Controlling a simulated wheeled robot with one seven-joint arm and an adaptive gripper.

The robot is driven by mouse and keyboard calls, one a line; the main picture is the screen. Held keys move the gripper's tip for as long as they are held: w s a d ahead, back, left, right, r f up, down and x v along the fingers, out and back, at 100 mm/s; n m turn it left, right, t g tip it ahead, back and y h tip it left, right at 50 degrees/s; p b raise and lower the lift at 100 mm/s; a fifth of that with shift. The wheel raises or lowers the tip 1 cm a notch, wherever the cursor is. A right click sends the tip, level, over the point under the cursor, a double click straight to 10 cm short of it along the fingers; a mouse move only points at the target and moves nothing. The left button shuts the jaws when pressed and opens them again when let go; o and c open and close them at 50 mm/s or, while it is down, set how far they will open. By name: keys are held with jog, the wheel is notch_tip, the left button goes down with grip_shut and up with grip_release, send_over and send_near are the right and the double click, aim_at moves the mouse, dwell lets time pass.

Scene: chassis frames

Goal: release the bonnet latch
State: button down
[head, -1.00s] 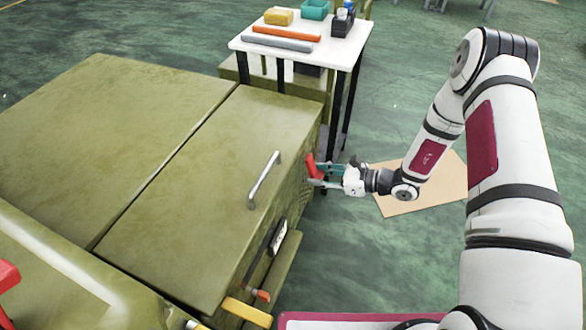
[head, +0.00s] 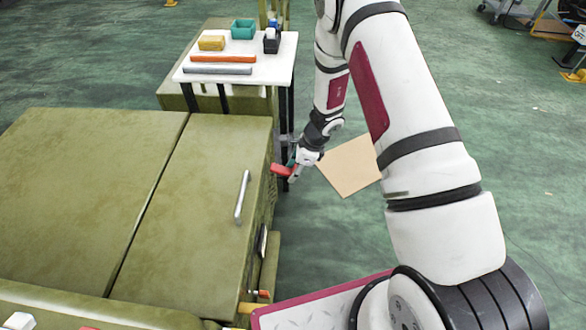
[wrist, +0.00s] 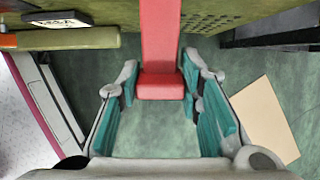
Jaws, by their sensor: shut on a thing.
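The red bonnet latch lever (head: 282,170) sticks out from the front edge of the olive bonnet (head: 185,200), near its far corner. In the wrist view the lever (wrist: 160,45) comes down from the top, its blunt end between my fingers. My gripper (head: 291,170) is shut on the lever's outer end. Its teal finger pads also show in the wrist view (wrist: 160,75), one on each side of the lever. A grey bar handle (head: 241,197) is on top of the bonnet. The lever's root is partly hidden below the bonnet edge.
A white table (head: 285,68) with trays and bars stands behind the vehicle, its dark legs close to my gripper. A tan sheet (head: 350,165) lies on the green floor to the right. A yellow part (head: 251,308) juts out from the near front.

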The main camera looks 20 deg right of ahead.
jog(key=shift+r+g+h+p, duration=0.3)
jog(key=shift+r+h+p, duration=0.35)
jog(key=shift+h+p, duration=0.4)
jog(key=shift+w, duration=0.1)
jog(key=c, duration=1.1)
grip_release()
jog(key=shift+r, duration=0.15)
jog(key=r, duration=0.4)
jog(key=d+r, duration=0.1)
jog(key=r, duration=0.6)
jog(key=shift+s+d+r, duration=0.35)
jog(key=shift+s+d, duration=0.05)
